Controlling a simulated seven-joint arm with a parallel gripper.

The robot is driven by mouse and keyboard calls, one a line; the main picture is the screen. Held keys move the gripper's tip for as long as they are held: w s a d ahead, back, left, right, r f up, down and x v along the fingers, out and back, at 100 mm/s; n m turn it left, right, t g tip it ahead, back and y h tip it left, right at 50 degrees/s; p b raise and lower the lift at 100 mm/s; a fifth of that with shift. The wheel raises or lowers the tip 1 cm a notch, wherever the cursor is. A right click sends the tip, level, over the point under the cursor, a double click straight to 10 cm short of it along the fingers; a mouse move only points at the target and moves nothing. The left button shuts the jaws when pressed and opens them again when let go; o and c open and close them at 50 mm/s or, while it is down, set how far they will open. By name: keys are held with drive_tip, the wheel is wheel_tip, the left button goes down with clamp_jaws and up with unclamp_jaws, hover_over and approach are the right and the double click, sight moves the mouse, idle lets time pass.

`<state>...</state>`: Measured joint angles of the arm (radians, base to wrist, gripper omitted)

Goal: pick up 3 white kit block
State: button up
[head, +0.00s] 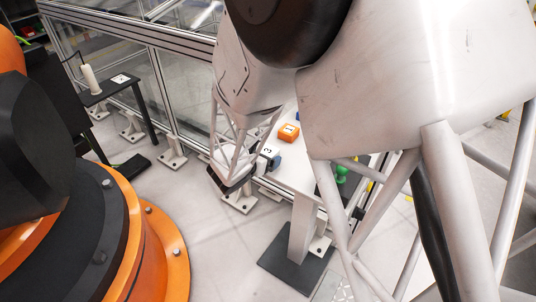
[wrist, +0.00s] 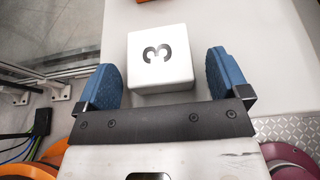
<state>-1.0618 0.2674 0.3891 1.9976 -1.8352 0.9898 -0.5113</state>
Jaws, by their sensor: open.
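The white block (wrist: 160,58) with a black 3 stands on the pale table in the wrist view. It also shows in the head view (head: 267,152), partly hidden by my gripper. My gripper (wrist: 166,80) is open, with one blue fingertip to the left of the block and one to the right. Gaps show between the block and both fingertips. In the head view, a blue fingertip of my gripper (head: 274,160) shows beside the block, and much of the gripper is hidden by my arm.
An orange block (head: 288,132) stands on the table (head: 290,175) behind the white one. A green object (head: 341,172) shows to the right of the table. A glass-panelled metal frame (head: 175,75) runs behind. A small black table (head: 115,88) stands at the left.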

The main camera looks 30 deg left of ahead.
drive_tip(key=c, duration=1.2)
drive_tip(key=shift+r, duration=0.2)
drive_tip(key=shift+r, duration=4.85)
